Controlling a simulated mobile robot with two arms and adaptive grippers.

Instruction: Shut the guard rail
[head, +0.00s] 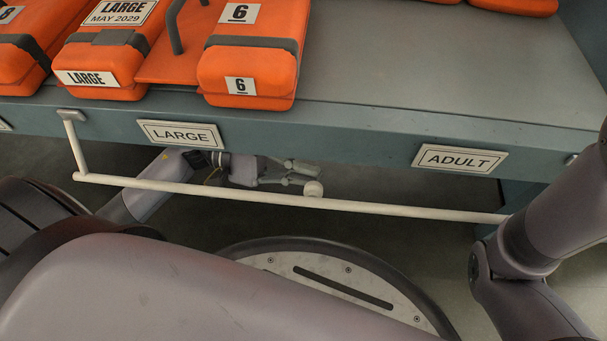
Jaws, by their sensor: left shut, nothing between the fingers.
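The guard rail (400,210) is a thin white bar hanging below the front edge of the shelf. Its left arm (75,145) drops from a bracket on the shelf edge. Its right end is hidden behind my right arm. My left gripper (300,176) is under the shelf, behind the bar and close to the knob. It is shut and empty, with its fingers pointing right. Whether it touches the bar or knob I cannot tell. My right gripper is out of view.
Orange cases (248,60) labelled LARGE and 6 stand on the grey shelf (420,60). LARGE (180,134) and ADULT (459,159) plates are on its front edge. The shelf top at right is bare. The space below the shelf is dark.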

